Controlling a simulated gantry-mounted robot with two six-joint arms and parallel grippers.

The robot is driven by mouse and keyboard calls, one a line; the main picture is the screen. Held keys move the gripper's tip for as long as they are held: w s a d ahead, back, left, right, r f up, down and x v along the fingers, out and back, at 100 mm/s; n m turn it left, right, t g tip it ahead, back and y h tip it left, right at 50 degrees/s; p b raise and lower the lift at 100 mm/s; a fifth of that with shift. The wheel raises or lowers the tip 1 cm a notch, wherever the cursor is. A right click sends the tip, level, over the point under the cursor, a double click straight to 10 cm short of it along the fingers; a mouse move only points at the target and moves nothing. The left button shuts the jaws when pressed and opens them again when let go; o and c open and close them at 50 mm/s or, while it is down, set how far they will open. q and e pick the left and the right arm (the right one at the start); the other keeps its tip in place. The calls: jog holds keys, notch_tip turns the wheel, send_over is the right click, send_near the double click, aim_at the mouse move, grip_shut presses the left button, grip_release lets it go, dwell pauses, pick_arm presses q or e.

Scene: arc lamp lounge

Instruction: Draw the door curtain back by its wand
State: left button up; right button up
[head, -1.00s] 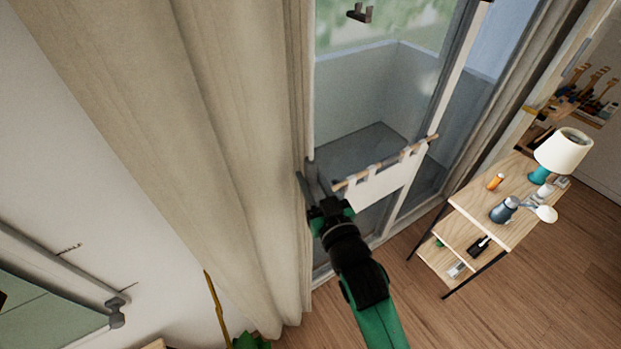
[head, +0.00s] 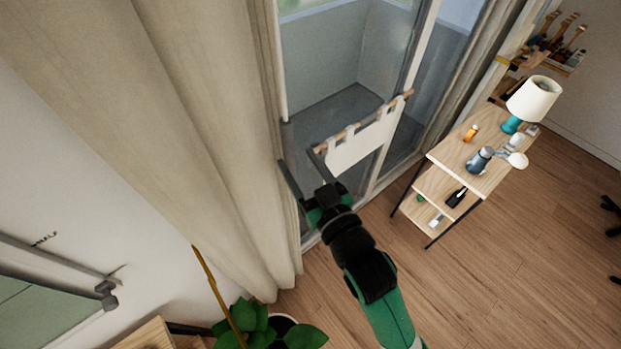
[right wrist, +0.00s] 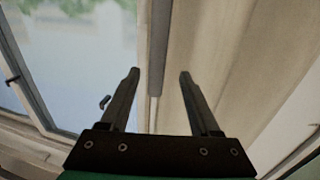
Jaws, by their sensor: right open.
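The beige door curtain (head: 200,120) hangs in long folds on the left of the glass door in the head view. It fills the right side of the right wrist view (right wrist: 245,60). My right gripper (head: 297,157) is at the curtain's door-side edge, open, with nothing gripped. In the right wrist view its two fingers (right wrist: 159,72) stand apart. A grey upright strip (right wrist: 158,45) shows between them; I cannot tell if it is the wand or part of the door frame. I cannot make out the wand clearly in the head view. My left gripper is not in view.
A white cloth (head: 360,145) hangs from a wooden rod beyond my right gripper. A wooden shelf unit (head: 480,165) with a lamp (head: 533,98) and small items stands right. A leafy plant (head: 255,325) is below the curtain. The wooden floor (head: 480,280) at lower right is mostly clear.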

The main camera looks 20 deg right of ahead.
jog(key=s, duration=0.5)
jog(key=shift+d, duration=0.15)
jog(key=d+r+m+t+h+p, duration=0.1)
jog(key=d+r+t+p, duration=0.15)
jog(key=r, duration=0.95)
jog(key=d+r+m+t+p, duration=0.1)
jog(key=d+r+t, duration=0.15)
jog(key=r, duration=1.05)
jog(key=s+r+n+t+y, duration=0.1)
jog(key=s+r, duration=0.3)
jog(key=r, duration=0.4)
jog(key=s+r+n+t+p, duration=0.1)
jog(key=s+r+t, duration=0.2)
jog(key=r, duration=0.5)
jog(key=shift+s+r+y, duration=0.3)
jog(key=shift+s+y, duration=0.1)
jog(key=shift+s, duration=0.2)
